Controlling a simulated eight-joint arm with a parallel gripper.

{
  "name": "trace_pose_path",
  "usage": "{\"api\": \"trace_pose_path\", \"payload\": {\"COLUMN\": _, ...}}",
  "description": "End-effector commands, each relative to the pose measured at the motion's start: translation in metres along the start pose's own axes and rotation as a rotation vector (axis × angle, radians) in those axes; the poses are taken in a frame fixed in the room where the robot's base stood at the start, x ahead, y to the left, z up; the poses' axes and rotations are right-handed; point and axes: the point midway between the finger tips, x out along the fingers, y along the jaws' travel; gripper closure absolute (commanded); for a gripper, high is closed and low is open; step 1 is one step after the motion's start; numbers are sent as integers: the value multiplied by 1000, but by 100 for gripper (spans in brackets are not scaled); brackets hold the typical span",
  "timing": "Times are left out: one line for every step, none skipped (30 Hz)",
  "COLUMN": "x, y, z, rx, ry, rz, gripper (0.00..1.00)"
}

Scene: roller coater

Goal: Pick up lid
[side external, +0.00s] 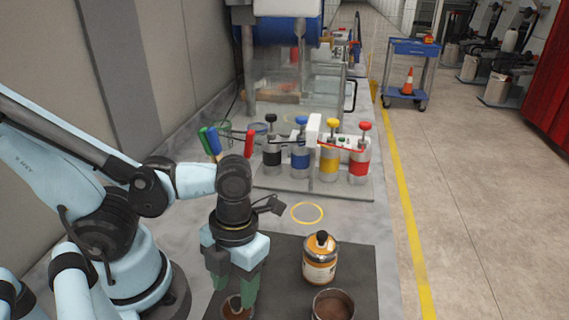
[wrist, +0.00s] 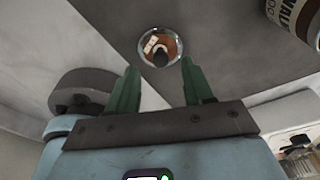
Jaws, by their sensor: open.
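A small round lid-like disc (side external: 236,311) with a shiny rim and a brown face lies on the dark mat (side external: 275,265) near the bottom of the side view. In the wrist view the disc (wrist: 152,44) shows a dark knob-like shape at its lower middle. My gripper (side external: 236,288) points down just above the disc, and its green fingers hide part of it in the side view. In the wrist view my gripper (wrist: 160,66) is open and empty, with the disc beyond the gap between its fingertips.
A labelled can with a black knob (side external: 319,267) and an open can of brown content (side external: 333,304) stand right of my gripper. A yellow ring (side external: 307,213) marks the bench behind. Several coloured-top cylinders (side external: 329,160) stand farther back.

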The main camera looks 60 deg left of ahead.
Motion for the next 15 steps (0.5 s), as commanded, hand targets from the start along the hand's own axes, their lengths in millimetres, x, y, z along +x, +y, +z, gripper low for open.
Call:
{"api": "trace_pose_path", "payload": {"x": 3, "y": -1, "z": 1, "rx": 1, "ry": 0, "rz": 0, "gripper": 48}}
{"api": "trace_pose_path", "payload": {"x": 5, "y": -1, "z": 1, "rx": 1, "ry": 0, "rz": 0, "gripper": 48}}
{"api": "trace_pose_path", "payload": {"x": 8, "y": -2, "z": 1, "rx": 1, "ry": 0, "rz": 0, "gripper": 48}}
{"api": "trace_pose_path", "payload": {"x": 10, "y": -2, "z": 1, "rx": 1, "ry": 0, "rz": 0, "gripper": 48}}
{"api": "trace_pose_path", "payload": {"x": 11, "y": -2, "z": 2, "rx": 1, "ry": 0, "rz": 0, "gripper": 48}}
{"api": "trace_pose_path", "payload": {"x": 14, "y": -2, "z": 2, "rx": 2, "ry": -1, "rz": 0, "gripper": 48}}
{"api": "trace_pose_path", "payload": {"x": 16, "y": -2, "z": 2, "rx": 2, "ry": -1, "rz": 0, "gripper": 48}}
{"api": "trace_pose_path", "payload": {"x": 18, "y": -2, "z": 2, "rx": 2, "ry": -1, "rz": 0, "gripper": 48}}
{"api": "trace_pose_path", "payload": {"x": 20, "y": -2, "z": 2, "rx": 2, "ry": -1, "rz": 0, "gripper": 48}}
{"api": "trace_pose_path", "payload": {"x": 21, "y": -2, "z": 2, "rx": 2, "ry": -2, "rz": 0, "gripper": 48}}
{"api": "trace_pose_path", "payload": {"x": 23, "y": -2, "z": 2, "rx": 2, "ry": -2, "rz": 0, "gripper": 48}}
{"api": "trace_pose_path", "payload": {"x": 24, "y": -2, "z": 1, "rx": 1, "ry": -2, "rz": 0, "gripper": 48}}
{"api": "trace_pose_path", "payload": {"x": 25, "y": -1, "z": 1, "rx": 1, "ry": -2, "rz": 0, "gripper": 48}}
{"api": "trace_pose_path", "payload": {"x": 26, "y": -1, "z": 1, "rx": 1, "ry": -2, "rz": 0, "gripper": 48}}
{"api": "trace_pose_path", "payload": {"x": 27, "y": -1, "z": 1, "rx": 1, "ry": -2, "rz": 0, "gripper": 48}}
